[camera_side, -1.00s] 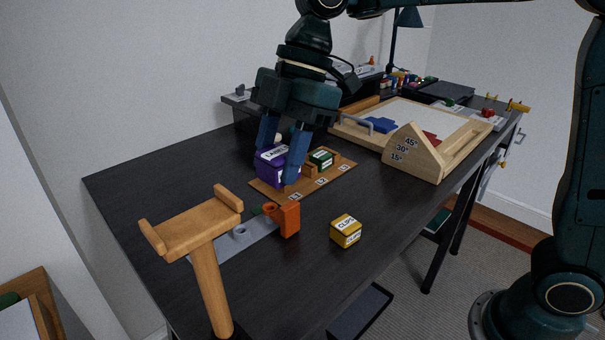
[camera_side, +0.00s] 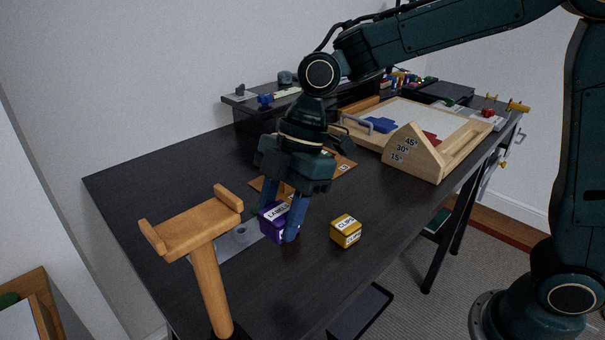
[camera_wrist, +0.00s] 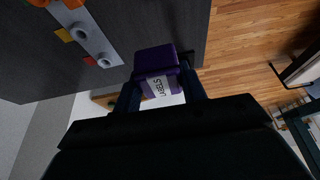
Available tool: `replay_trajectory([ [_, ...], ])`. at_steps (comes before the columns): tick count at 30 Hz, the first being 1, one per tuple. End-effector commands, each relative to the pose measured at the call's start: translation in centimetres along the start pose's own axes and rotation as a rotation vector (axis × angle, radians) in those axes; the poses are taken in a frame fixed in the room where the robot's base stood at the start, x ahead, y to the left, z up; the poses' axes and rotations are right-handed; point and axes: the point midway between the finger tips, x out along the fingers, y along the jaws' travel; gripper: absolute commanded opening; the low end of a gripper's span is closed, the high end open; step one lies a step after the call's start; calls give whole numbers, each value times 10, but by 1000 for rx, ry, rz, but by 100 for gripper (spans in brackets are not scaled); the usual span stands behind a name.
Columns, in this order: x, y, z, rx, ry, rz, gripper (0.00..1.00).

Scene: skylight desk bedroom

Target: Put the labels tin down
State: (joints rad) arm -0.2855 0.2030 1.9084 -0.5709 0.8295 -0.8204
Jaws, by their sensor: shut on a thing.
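The purple labels tin (camera_side: 273,229) with its white label is held between the fingers of my gripper (camera_side: 282,224). In the wrist view the tin (camera_wrist: 155,62) sits between the two fingertips (camera_wrist: 160,88), against the dark desk near its edge. My gripper is shut on it. In the side view it is left of the yellow clips tin and apart from it, in front of the wooden slotted board (camera_side: 344,165). I cannot tell whether its bottom touches the desk. My gripper hides part of the tin and much of the board.
The yellow clips tin (camera_side: 346,232) stands to the right on the dark desk (camera_side: 150,185). A wooden T-shaped stand (camera_side: 205,250) rises at front left, beside a grey plate (camera_side: 232,246). A wooden angled drawing board (camera_side: 420,155) lies behind. Bare desk lies around the clips tin.

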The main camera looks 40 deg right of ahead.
Motion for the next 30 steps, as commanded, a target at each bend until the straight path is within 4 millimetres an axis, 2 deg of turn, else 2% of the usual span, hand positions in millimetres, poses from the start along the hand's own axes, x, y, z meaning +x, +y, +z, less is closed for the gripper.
replay_trajectory([
  [3,22,-1,9,0,-1,-5,18],
  [9,50,-1,21,0,-1,-2,18],
  [22,64,0,26,-1,0,-2,18],
  [30,91,0,37,1,0,-4,18],
])
